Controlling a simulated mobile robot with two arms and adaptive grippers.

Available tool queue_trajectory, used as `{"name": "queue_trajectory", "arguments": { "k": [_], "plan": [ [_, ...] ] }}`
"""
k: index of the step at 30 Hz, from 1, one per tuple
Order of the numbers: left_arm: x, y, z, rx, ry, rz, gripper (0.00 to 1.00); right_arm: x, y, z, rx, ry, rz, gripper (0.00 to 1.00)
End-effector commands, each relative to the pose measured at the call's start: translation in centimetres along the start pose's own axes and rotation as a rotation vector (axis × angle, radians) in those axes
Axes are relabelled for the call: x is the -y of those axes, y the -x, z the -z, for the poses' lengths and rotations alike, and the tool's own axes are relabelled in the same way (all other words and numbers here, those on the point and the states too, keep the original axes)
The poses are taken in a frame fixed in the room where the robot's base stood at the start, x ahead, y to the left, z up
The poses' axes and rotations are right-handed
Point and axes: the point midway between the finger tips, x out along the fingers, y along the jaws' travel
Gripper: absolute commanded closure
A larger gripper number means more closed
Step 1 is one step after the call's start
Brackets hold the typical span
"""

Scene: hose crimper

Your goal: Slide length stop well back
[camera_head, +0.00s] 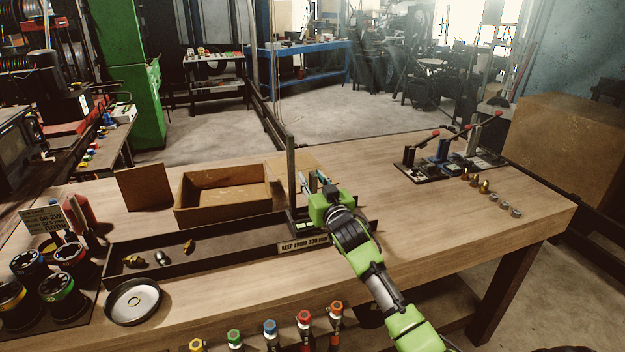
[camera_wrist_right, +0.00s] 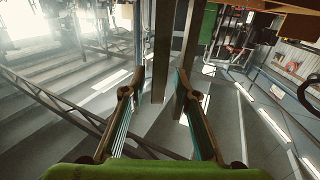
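A tall, narrow dark upright (camera_head: 291,170), which looks like the length stop, stands at the right part of a long dark tray (camera_head: 130,245). My right gripper (camera_head: 317,181) is just to the right of this upright, over the tray's right end, with its fingers pointing away from me. In the right wrist view my right gripper (camera_wrist_right: 158,88) has its fingers well apart. A dark upright bar (camera_wrist_right: 161,50) shows between them, and I cannot tell whether it touches either finger. My left gripper is out of view.
A label reading "KEEP FROM 330 mm" (camera_head: 303,246) is on the tray's front. An open cardboard box (camera_head: 222,192) stands behind the tray. Lever clamps (camera_head: 445,155) stand at the back right.

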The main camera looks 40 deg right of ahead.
Motion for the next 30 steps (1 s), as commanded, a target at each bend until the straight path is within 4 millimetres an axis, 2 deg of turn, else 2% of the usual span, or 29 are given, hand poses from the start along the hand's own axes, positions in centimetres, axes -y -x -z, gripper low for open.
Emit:
{"name": "queue_trajectory", "arguments": {
  "k": [7, 11, 14, 24, 30],
  "plan": [
    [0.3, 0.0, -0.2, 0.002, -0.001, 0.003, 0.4, 0.0, 0.0, 0.0, 0.0, -0.001, 0.0, 0.72],
    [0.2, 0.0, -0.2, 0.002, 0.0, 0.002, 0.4, 0.1, 0.7, -0.1, 0.0, -0.001, 0.001, 0.72],
    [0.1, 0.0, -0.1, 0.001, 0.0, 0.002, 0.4, 0.1, 2.0, -0.1, 0.002, -0.001, 0.001, 0.72],
    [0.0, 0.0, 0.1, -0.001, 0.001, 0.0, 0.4, 0.1, 8.6, -0.2, 0.003, -0.001, 0.001, 0.72],
    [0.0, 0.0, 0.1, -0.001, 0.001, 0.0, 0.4, 0.1, 11.2, -0.1, 0.002, -0.001, 0.001, 0.72]
  ]
}}
